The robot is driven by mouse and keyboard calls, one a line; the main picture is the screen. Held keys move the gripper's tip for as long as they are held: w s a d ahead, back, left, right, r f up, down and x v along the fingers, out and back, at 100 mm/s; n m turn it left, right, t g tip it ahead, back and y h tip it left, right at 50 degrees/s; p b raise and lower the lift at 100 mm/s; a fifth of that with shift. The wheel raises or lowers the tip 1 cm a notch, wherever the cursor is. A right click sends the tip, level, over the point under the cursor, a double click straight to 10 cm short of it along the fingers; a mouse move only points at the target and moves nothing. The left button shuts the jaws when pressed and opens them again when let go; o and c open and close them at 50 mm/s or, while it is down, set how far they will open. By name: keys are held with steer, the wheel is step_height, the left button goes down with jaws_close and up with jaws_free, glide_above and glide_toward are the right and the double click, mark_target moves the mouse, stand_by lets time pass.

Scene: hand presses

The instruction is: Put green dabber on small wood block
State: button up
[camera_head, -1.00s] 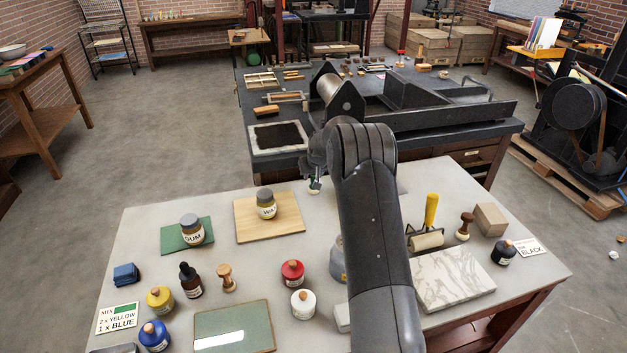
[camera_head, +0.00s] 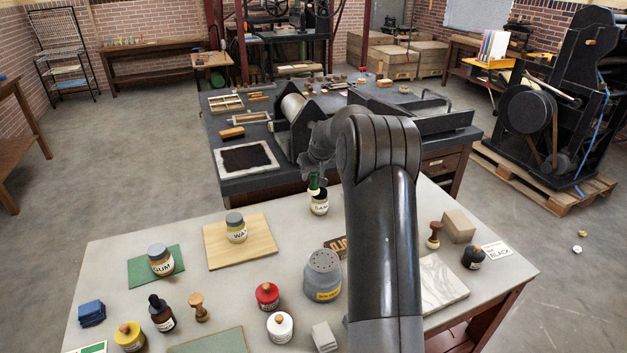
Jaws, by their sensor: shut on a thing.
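The green dabber (camera_head: 314,183) shows as a small green shape under my gripper (camera_head: 315,170) near the far edge of the near table. My gripper is shut on it; the fingers are small and partly hidden by my wrist. The dabber appears just above or behind a dark-topped jar (camera_head: 320,205); I cannot tell whether they touch. A small tan wood block (camera_head: 459,225) rests on the table's right side, right of my arm, with nothing on its top.
A pale marble slab (camera_head: 441,284) lies in front. A grey shaker tin (camera_head: 322,274) stands left of my arm. The press bench (camera_head: 232,182) is behind.

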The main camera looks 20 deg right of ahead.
steer(key=shift+s+d+r, duration=0.2)
steer(key=shift+d, duration=0.1)
steer(key=s+d+r+m+h, duration=0.1)
steer(key=s+d+m, duration=0.1)
steer(key=s+d, duration=0.7)
steer(key=s+d+r+m+g+h, duration=0.1)
steer(key=s+d+m, duration=0.35)
steer(key=d, duration=0.85)
steer(key=s+d+r+m+h, duration=0.1)
steer(key=s+d+r, duration=0.1)
steer(key=s+d, duration=0.75)
steer(key=s+d+r+m+g+h, duration=0.1)
steer(key=s+d+r+m+h, duration=0.15)
steer(key=s+d, duration=1)
glide_above(460, 217)
step_height(460, 217, down, 7)
steer(key=shift+y, duration=0.45)
steer(key=shift+f, duration=2.1)
steer(key=shift+f, duration=0.15)
steer(key=o, duration=1)
steer(key=shift+o, duration=0.2)
